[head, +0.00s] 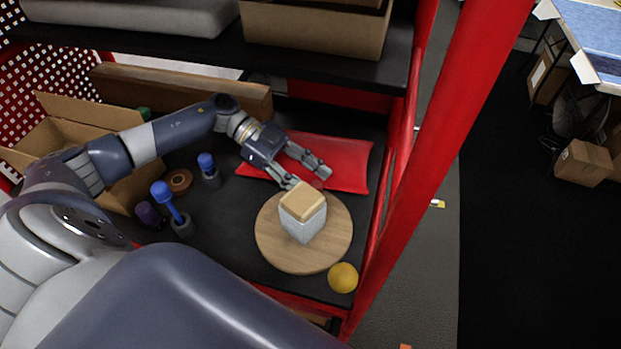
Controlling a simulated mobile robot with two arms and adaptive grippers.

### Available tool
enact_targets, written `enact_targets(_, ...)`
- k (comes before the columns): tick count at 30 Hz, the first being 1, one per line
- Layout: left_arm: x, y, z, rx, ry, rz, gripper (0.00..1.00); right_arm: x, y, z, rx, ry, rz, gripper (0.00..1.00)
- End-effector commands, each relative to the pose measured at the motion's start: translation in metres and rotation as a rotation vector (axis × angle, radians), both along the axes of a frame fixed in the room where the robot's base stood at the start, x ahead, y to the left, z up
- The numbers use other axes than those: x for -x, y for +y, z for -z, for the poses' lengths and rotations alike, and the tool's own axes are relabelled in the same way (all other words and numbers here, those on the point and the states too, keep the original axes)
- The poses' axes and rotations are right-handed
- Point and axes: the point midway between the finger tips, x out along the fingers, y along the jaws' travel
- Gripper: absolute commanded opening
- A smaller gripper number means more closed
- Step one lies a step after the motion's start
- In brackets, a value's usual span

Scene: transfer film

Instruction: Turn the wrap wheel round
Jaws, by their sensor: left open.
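The wheel is a round wooden disc (275,245) lying flat on the dark shelf. A grey block with a tan top (302,216) stands near its middle. My left gripper (308,180) is open, with its fingers spread, just behind the block and over the far edge of the disc. I cannot tell whether a finger touches the block or the disc. My right gripper is not in view.
A red cushion-like packet (345,165) lies behind the disc. A yellow ball (343,278) sits at its front right edge. Blue-topped items (163,193) and an open cardboard box (75,130) stand to the left. A red post (440,140) bounds the right side.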

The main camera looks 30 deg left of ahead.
Motion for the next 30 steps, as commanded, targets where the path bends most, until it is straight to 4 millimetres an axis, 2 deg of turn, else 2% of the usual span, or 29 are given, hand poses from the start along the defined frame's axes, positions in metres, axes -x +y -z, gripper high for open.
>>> enact_targets(9,0.000,-0.003,0.001,0.000,0.000,0.001,0.41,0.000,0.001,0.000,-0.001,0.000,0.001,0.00)
enact_targets(12,0.000,-0.003,0.001,0.000,-0.001,0.001,0.19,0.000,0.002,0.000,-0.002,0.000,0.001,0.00)
enact_targets(15,0.000,-0.003,0.001,0.000,-0.001,0.001,0.00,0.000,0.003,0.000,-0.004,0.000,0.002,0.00)
enact_targets(21,0.001,-0.002,0.000,0.000,0.001,-0.006,0.00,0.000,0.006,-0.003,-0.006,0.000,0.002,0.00)
enact_targets(30,0.008,0.011,-0.003,-0.002,0.005,-0.132,0.00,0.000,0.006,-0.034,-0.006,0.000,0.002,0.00)
